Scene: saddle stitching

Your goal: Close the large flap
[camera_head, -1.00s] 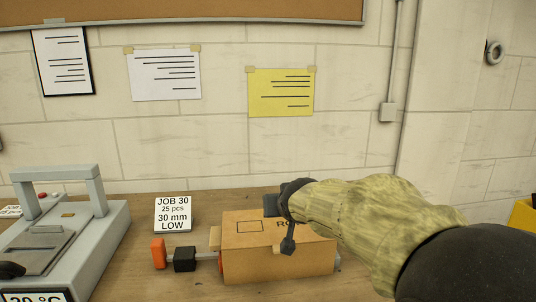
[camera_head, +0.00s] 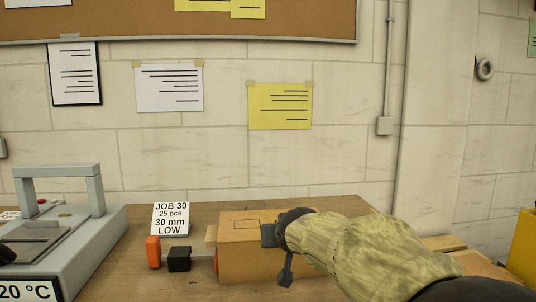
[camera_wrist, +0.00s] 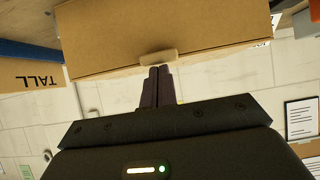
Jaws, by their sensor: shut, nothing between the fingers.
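A brown cardboard box (camera_head: 235,262) sits on the workbench, its top face marked with a small printed rectangle. My gripper (camera_head: 276,240) is at the right part of the box's top, and my sleeved arm hides the box's right side. In the wrist view the box (camera_wrist: 165,30) fills the upper middle, with a small tan tab (camera_wrist: 158,58) at its edge. My gripper (camera_wrist: 157,72) is shut and empty, its fingertips close to that tab; I cannot tell whether they touch. I cannot make out a separate raised large flap.
A grey machine (camera_head: 85,245) stands at the left. A yellow object (camera_head: 524,250) is at the far right. Bare bench shows behind the box.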

